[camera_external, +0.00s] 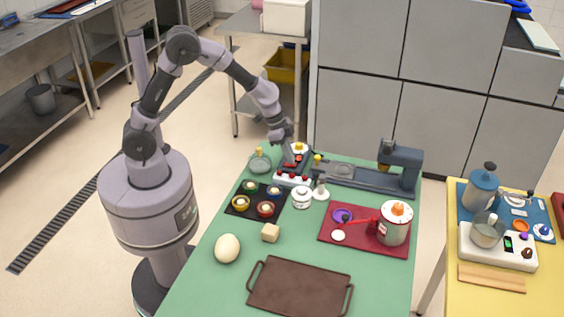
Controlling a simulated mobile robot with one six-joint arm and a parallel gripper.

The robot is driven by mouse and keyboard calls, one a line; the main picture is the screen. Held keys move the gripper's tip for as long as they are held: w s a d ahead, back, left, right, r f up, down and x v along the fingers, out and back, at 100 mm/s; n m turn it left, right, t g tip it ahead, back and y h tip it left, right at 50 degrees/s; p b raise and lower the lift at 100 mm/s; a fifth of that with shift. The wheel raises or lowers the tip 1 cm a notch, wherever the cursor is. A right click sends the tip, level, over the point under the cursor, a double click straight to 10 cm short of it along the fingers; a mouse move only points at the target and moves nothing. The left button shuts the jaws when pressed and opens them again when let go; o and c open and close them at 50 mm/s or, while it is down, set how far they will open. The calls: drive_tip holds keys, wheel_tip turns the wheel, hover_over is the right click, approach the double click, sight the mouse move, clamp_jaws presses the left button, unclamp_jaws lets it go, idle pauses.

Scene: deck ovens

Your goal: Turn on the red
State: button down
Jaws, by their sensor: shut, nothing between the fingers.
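A small white-fronted appliance (293,179) with red knobs stands at the back of the green table, left of centre. My gripper (290,163) is shut and empty. It points down over the dark, red-marked top of this appliance and hides part of it. I cannot tell whether it touches the appliance, or whether any knob is turned. On the right, a yellow table carries another white appliance (497,247) with coloured knobs and a pot on it, far from my gripper.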

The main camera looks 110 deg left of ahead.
drive_tip(key=shift+w+f, duration=0.15)
drive_tip(key=shift+f, duration=0.2)
